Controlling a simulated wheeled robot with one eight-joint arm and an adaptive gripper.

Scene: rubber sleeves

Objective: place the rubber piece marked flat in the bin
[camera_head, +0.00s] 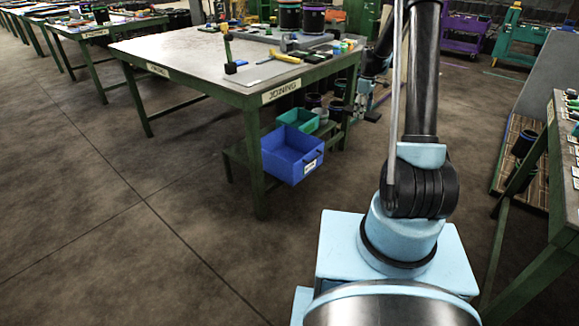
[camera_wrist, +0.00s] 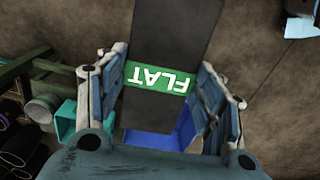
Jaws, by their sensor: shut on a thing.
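A flat dark rubber piece (camera_wrist: 172,35) with a green band reading FLAT is between the two fingers of my gripper (camera_wrist: 162,62) in the wrist view. The gripper is shut on it. A blue bin (camera_wrist: 186,128) shows below and behind the piece, partly covered by it and by the gripper. In the head view the blue bin (camera_head: 285,160) stands on the low shelf of the green table, its open top facing up and a small white label on its front. The label is too small to read.
A green bin (camera_head: 303,119) sits behind the blue one; it also shows in the wrist view (camera_wrist: 66,122). The joining table (camera_head: 190,52) overhangs the shelf, with tools and rolls on top. Dark rolls stand on the shelf. Another table (camera_head: 567,150) is at right. Floor at left is clear.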

